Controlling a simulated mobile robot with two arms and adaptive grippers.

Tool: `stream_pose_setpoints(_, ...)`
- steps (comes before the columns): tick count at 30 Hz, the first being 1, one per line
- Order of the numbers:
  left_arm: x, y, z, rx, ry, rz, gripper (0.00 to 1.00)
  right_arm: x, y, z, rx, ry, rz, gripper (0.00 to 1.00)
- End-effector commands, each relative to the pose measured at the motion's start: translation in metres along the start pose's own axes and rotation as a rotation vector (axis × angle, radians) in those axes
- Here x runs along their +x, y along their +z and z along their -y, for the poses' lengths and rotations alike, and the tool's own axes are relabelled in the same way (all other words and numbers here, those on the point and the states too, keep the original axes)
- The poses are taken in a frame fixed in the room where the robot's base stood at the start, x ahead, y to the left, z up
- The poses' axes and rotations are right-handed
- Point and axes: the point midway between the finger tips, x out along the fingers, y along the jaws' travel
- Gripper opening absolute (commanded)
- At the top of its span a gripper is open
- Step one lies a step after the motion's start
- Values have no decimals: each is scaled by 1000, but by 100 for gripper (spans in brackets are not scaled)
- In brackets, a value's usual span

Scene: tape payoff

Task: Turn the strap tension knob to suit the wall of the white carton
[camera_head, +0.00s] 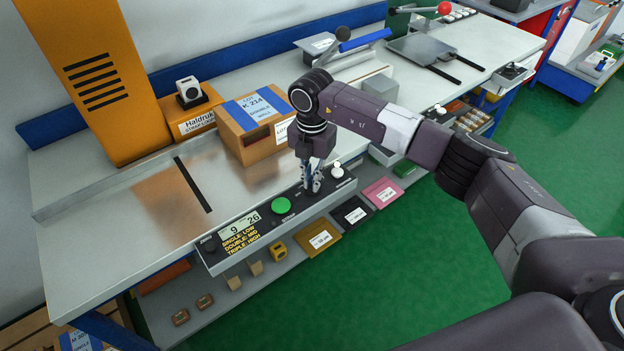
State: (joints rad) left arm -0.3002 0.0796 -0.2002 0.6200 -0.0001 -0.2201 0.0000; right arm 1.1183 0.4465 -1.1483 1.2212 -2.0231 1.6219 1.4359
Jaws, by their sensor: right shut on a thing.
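The control panel (296,211) runs along the front edge of the bench, with a lit display (240,230) reading 9 and 26. Lines below it read SINGLE: LOW, DOUBLE: MID, TRIPLE: HIGH. My right gripper (312,187) points down at the panel between a green button and a white knob (337,171). It is shut on the tension knob, which its fingers mostly hide, so the setting cannot be read. A brown carton (267,150) with a blue band marked LOT K 214 and apparently DOUBLE WALL stands behind. No clearly white carton shows. My left gripper is out of view.
The green button (280,205) is left of my gripper. An orange machine column (100,80) and a Haldruk box (194,119) stand at the back left. Coloured label cards (351,210) lie on the lower shelf. The bench top at left is clear.

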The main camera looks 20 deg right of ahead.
Motion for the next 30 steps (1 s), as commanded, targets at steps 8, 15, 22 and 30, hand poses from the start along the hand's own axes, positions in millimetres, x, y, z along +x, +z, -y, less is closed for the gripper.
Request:
stream_pose_setpoints(8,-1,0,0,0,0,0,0,-4,3,-2,77,8,7,0)
stream_pose_setpoints(15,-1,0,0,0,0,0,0,-4,3,-2,89,8,8,0)
stream_pose_setpoints(22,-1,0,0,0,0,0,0,-4,4,-2,89,9,8,0)
stream_pose_setpoints(30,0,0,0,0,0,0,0,-2,2,-1,87,5,4,25)
